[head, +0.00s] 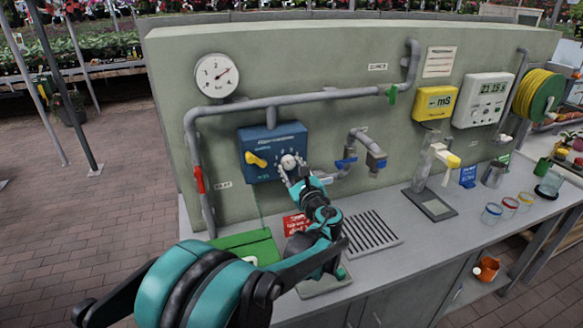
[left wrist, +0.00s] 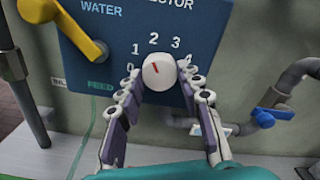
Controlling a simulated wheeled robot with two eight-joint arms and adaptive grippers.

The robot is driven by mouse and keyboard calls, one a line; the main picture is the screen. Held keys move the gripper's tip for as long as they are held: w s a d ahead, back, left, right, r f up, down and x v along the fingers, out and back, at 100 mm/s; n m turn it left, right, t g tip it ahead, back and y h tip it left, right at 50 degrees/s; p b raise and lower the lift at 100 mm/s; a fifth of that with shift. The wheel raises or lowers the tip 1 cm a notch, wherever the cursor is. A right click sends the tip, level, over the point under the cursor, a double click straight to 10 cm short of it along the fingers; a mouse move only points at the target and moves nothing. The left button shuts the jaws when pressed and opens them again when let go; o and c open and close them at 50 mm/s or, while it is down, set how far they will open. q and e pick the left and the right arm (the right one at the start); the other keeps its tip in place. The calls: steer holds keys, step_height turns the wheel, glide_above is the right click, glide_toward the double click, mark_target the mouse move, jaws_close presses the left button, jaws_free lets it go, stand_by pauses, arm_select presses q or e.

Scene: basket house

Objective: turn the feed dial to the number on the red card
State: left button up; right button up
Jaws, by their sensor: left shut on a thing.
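The white feed dial (head: 289,160) is on the front of the blue selector box (head: 262,139). My left gripper (head: 292,172) is shut on the dial from below, with a finger on each side, as the left wrist view shows. There the dial (left wrist: 160,72) has a red mark pointing up and left, roughly toward the 1. Numbers 0 to 4 are printed in an arc around it. The red card (head: 295,224) stands on the bench below the box, partly hidden by my left arm; its number is too small to read. My right gripper is out of view.
A yellow lever (head: 256,159) marked WATER is left of the dial. Blue-handled taps (head: 345,163) and grey pipes are close on the right. Cups stand farther right.

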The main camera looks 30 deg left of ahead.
arm_select(q)
steer(key=n, duration=0.4)
steer(key=shift+n+p, duration=0.4)
stand_by(0.4)
steer(key=o, duration=1.2)
steer(key=shift+n, duration=0.3)
steer(key=shift+c, duration=0.2)
steer(key=v, duration=1.2)
steer(key=shift+w, duration=0.1)
